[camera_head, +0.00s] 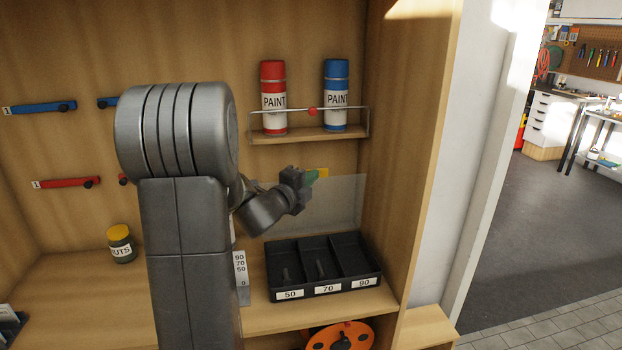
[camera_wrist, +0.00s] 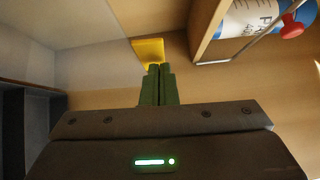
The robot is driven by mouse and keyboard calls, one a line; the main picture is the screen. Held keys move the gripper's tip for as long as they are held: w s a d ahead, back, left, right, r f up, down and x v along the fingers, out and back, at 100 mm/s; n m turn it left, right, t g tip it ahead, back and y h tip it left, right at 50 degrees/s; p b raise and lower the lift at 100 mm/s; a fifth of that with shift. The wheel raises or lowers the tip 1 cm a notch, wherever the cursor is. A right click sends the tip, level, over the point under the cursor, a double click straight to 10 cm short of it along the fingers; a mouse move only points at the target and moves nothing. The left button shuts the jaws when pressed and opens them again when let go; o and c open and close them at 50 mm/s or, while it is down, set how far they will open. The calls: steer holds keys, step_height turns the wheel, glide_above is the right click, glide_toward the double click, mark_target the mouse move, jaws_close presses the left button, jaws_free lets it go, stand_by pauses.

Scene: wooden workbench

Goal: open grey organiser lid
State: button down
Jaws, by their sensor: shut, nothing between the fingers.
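The organiser (camera_head: 323,291) is a dark tray with three compartments labelled 50, 70 and 90, standing on the bench. Its clear lid (camera_head: 338,205) stands raised, roughly upright, at the tray's back, so the compartments are open from above. A yellow tab (camera_head: 323,173) is at the lid's top edge; it also shows in the wrist view (camera_wrist: 148,48). My gripper (camera_head: 315,176) has green fingers, shut and empty, right by the tab. In the wrist view the fingertips (camera_wrist: 158,68) overlap the tab's lower edge; I cannot tell whether they touch it.
Above the lid, a small shelf (camera_head: 305,137) with a wire rail holds a red paint can (camera_head: 273,95) and a blue one (camera_head: 336,95). A side panel (camera_head: 400,170) stands right of the organiser. A jar (camera_head: 122,245) stands at left. An orange reel (camera_head: 340,338) is below the bench.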

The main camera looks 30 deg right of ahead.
steer(key=w, duration=0.1)
steer(key=w+d, duration=0.1)
steer(key=w, duration=0.1)
steer(key=w+b, duration=0.1)
steer(key=w, duration=0.1)
steer(key=shift+w+d+r, duration=0.1)
steer(key=shift+d+r, duration=0.1)
steer(key=shift+d, duration=0.05)
